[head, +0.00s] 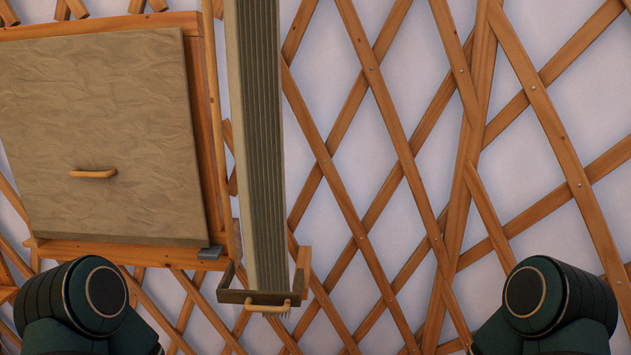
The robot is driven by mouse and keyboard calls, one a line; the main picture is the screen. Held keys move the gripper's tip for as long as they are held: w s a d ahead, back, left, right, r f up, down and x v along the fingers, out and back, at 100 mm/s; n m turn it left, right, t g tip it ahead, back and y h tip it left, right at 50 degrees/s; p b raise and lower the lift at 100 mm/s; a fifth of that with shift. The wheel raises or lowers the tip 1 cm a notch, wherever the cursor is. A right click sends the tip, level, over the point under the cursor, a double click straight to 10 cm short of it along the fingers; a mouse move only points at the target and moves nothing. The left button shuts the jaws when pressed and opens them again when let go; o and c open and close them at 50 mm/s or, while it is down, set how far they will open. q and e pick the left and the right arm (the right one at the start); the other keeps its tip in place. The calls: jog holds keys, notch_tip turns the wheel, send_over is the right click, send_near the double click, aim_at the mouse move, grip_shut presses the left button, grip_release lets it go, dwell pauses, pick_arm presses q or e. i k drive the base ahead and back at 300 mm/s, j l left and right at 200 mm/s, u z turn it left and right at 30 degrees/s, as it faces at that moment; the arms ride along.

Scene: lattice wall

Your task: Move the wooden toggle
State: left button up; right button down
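A small pale wooden toggle-like bar (92,174) lies horizontally across the lower middle of a grey-beige felt panel (95,100) at the upper left. A second, similar wooden bar (267,308) is at the front of a small dark bracket (232,297) at the foot of a tall ribbed strip (262,150). I cannot tell which one is the task's toggle. Neither of my grippers shows; only dark rounded links of my arms show at the bottom left and bottom right, apart from both bars.
The panel sits in a wooden frame (130,252) with a small grey block (210,252) at its lower right corner. A wooden lattice (405,160) over a pale wall fills the middle and right. The space before it looks clear.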

aim_at(33, 242)
jog(key=u, duration=1.6)
jog(key=i+u, duration=0.3)
jog(key=i, duration=0.25)
